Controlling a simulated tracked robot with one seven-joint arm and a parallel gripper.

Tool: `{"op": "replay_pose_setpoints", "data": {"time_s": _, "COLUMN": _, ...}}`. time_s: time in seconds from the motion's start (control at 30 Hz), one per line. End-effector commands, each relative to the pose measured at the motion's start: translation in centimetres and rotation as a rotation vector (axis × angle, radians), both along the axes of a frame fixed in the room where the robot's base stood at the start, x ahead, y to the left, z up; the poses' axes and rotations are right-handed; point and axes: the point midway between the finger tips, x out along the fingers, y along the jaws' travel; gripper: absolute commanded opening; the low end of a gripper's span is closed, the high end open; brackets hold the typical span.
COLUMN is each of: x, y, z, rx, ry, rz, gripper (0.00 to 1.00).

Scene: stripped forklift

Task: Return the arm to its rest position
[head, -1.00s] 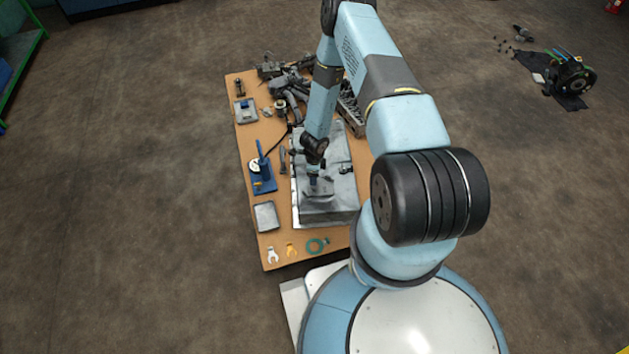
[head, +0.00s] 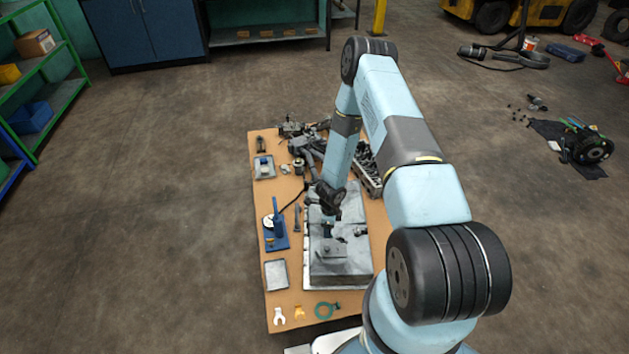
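My arm reaches out from the lower right over a wooden workbench, bent at the elbow, its forearm pointing down. My gripper (head: 328,229) is at the end of the dark wrist, above a grey metal tray or slab (head: 340,272) on the bench. It is small and seen from behind and above, so whether its fingers are open or shut does not show. A small grey part (head: 333,249) lies on the slab just in front of the gripper. I cannot tell whether they touch.
Shelves stand at left. A dark mat with a part (head: 585,146) lies right. Floor around the bench is open.

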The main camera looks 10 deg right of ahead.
Motion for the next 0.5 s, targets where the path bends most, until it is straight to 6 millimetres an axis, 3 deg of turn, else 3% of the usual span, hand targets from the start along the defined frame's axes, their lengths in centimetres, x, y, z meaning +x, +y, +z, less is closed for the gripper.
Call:
{"op": "replay_pose_setpoints", "data": {"time_s": 0.17, "x": 0.2, "y": 0.0, "z": 0.2, "rx": 0.001, "ry": -0.003, "rz": 0.004, "gripper": 0.57}}
{"op": "replay_pose_setpoints", "data": {"time_s": 0.27, "x": 1.1, "y": 0.0, "z": 1.4, "rx": 0.007, "ry": -0.018, "rz": 0.028, "gripper": 0.57}}
{"op": "replay_pose_setpoints", "data": {"time_s": 0.37, "x": 2.7, "y": 0.2, "z": 4.0, "rx": 0.021, "ry": -0.046, "rz": 0.076, "gripper": 0.57}}
{"op": "replay_pose_setpoints", "data": {"time_s": 0.5, "x": 5.2, "y": 0.5, "z": 8.9, "rx": 0.045, "ry": -0.097, "rz": 0.176, "gripper": 0.57}}
